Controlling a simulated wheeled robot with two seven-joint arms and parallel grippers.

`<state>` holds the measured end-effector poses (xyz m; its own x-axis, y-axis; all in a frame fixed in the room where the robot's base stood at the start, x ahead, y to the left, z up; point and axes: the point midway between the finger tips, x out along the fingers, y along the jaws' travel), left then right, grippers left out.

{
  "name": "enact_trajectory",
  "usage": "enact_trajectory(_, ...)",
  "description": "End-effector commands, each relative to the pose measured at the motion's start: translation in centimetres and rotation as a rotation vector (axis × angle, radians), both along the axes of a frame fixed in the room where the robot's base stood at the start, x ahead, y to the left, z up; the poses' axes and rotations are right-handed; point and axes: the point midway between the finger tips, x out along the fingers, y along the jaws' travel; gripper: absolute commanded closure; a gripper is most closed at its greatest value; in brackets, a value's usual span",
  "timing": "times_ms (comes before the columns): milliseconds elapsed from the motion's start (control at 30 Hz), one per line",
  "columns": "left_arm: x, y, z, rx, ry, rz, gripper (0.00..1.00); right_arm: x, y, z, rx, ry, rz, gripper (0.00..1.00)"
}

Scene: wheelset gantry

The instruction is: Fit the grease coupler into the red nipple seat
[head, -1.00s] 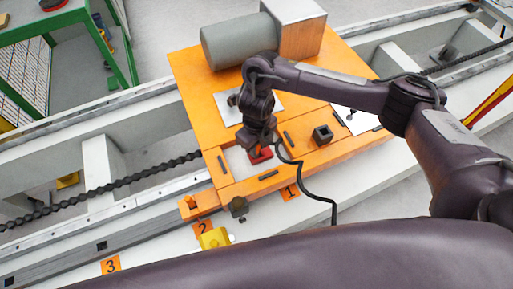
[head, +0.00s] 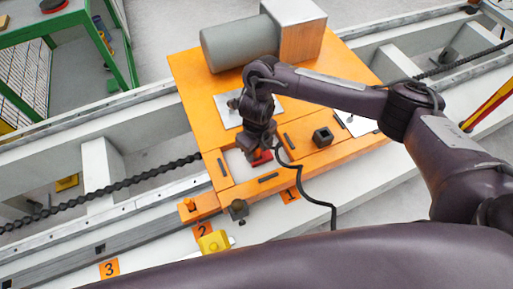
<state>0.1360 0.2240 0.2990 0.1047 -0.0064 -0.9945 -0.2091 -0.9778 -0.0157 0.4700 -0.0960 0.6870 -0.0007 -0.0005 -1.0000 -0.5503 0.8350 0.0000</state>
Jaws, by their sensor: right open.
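The red nipple seat (head: 264,159) shows as a small red patch in the white recess of the orange plate, partly covered by my right gripper (head: 259,149). My right gripper points down right over it and is open. A small orange piece shows between the gripper and the red patch. It may be the grease coupler, but I cannot tell whether it sits in the seat or only above it. The fingertips are largely hidden by the wrist. My left gripper is not in view.
The orange plate (head: 200,110) carries a grey motor (head: 238,43), a black square socket (head: 322,137) and raised black strips. A yellow block (head: 213,241) and a dark block (head: 238,210) are at its front edge. A black cable hangs beside my right wrist.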

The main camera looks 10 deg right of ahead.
Motion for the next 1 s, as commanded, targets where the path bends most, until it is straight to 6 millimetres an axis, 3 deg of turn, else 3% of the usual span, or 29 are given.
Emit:
enact_trajectory(100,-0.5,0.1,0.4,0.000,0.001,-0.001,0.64,0.1,0.0,1.0,0.000,-0.004,0.001,0.57)
enact_trajectory(233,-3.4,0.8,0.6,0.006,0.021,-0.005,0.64,0.2,0.0,3.6,-0.002,-0.006,0.002,0.57)
enact_trajectory(600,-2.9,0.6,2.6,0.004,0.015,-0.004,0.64,0.1,0.0,10.7,-0.001,-0.004,0.002,0.57)
enact_trajectory(800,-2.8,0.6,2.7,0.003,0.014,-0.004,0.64,0.0,0.0,12.1,0.000,-0.001,0.001,0.57)
enact_trajectory(1000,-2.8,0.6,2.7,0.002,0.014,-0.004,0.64,0.0,0.0,12.2,-0.001,0.001,0.000,0.57)
